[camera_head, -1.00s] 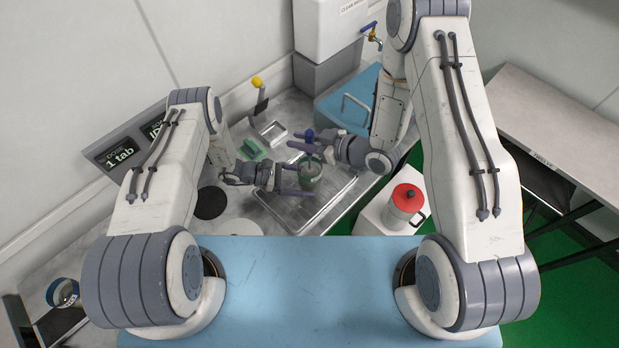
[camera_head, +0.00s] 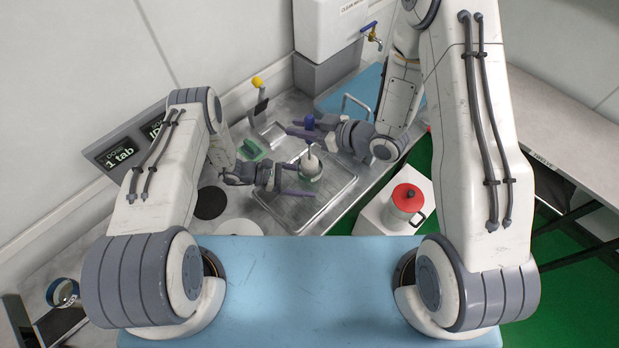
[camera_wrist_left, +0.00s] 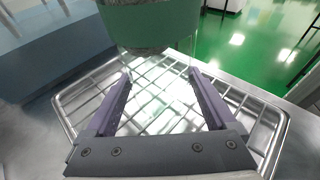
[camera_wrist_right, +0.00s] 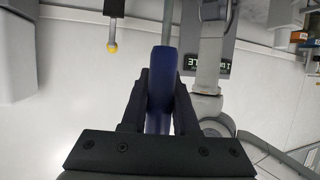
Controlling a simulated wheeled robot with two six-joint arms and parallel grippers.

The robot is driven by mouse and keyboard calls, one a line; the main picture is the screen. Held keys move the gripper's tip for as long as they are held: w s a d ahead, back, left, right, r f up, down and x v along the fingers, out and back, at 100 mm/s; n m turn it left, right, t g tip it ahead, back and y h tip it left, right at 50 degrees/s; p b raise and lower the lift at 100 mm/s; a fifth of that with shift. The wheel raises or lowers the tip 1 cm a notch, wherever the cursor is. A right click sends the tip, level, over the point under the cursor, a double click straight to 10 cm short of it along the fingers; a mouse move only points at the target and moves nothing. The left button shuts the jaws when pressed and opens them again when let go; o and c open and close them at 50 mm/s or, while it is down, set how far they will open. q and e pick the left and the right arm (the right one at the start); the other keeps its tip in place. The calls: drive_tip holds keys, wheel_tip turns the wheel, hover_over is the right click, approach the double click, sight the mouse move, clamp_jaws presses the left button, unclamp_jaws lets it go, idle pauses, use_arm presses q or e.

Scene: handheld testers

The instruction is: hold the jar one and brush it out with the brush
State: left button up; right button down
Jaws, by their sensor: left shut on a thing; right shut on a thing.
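The jar (camera_head: 312,172) is small, with a green band that shows close up in the left wrist view (camera_wrist_left: 150,25). My left gripper (camera_head: 303,181) is shut on it and holds it over the metal drainer. The brush has a blue handle (camera_wrist_right: 161,90), and my right gripper (camera_head: 300,127) is shut on that handle above the jar. In the head view the brush's thin stem (camera_head: 309,149) points down from the handle to a pale head at the jar's mouth. I cannot tell how much of the head is inside the jar.
The metal drainer tray (camera_head: 345,192) lies under both grippers. A red-lidded jug (camera_head: 407,198) stands on a white block to the right. A green sponge-like item (camera_head: 252,150) and a brass tap (camera_head: 373,38) are further back. Dose displays (camera_head: 118,154) stand at left.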

drive_tip(key=shift+f, duration=2.55)
drive_tip(key=shift+s, duration=0.3)
wheel_tip(320, 180, up, 15)
idle(0.5)
idle(0.3)
use_arm(q)
drive_tip(key=o, duration=0.7)
